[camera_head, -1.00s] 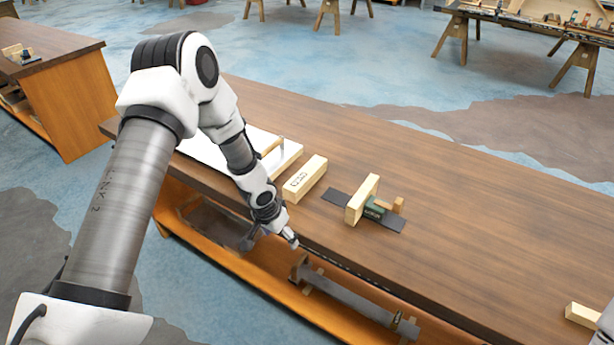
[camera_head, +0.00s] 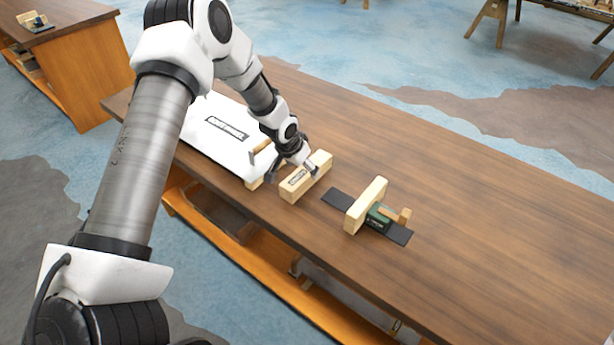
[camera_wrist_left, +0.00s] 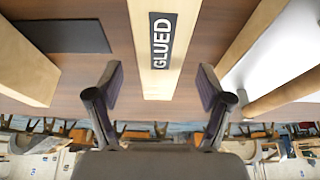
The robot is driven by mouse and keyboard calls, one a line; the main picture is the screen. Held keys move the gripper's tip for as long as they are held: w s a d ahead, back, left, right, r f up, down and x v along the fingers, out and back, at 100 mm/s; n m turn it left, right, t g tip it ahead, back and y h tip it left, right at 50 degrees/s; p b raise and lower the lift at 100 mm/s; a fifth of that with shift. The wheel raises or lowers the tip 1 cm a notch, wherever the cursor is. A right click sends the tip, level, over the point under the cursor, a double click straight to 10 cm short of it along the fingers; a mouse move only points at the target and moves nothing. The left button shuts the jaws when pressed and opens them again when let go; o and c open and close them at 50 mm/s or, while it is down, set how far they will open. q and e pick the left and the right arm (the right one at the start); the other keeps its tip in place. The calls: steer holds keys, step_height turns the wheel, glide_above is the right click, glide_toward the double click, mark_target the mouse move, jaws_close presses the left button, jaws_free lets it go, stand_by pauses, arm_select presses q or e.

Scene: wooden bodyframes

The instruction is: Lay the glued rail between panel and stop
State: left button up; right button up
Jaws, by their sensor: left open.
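The rail (camera_head: 300,186), a pale wooden bar with a "GLUED" label, lies on the bench. It also shows in the left wrist view (camera_wrist_left: 160,62). To its left is a white panel (camera_head: 205,142) with a dark label and a wooden edge. To its right a wooden block (camera_head: 366,204), seemingly the stop, stands by a green piece on a dark strip. My left gripper (camera_head: 292,169) is open at the rail. In the left wrist view its fingers (camera_wrist_left: 160,88) are apart on either side of the rail, with gaps visible. My right gripper is out of view.
A small wooden peg (camera_head: 260,147) stands by the panel's near edge, close to my left gripper. The dark strip (camera_head: 397,235) lies under the block. The bench top (camera_head: 480,220) is clear to the right. Another bench (camera_head: 75,60) stands at the far left.

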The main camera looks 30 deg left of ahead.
mark_target(305, 170)
arm_select(q)
steer(key=b+x, duration=0.2)
steer(key=x, duration=0.1)
steer(key=shift+w+f, duration=0.2)
steer(key=shift+w, duration=0.05)
steer(key=shift+w+f+b, duration=0.15)
steer(key=shift+f+b, duration=0.25)
steer(key=shift+b, duration=0.05)
steer(key=shift+r, duration=0.1)
jaws_close()
steer(key=shift+r, duration=0.15)
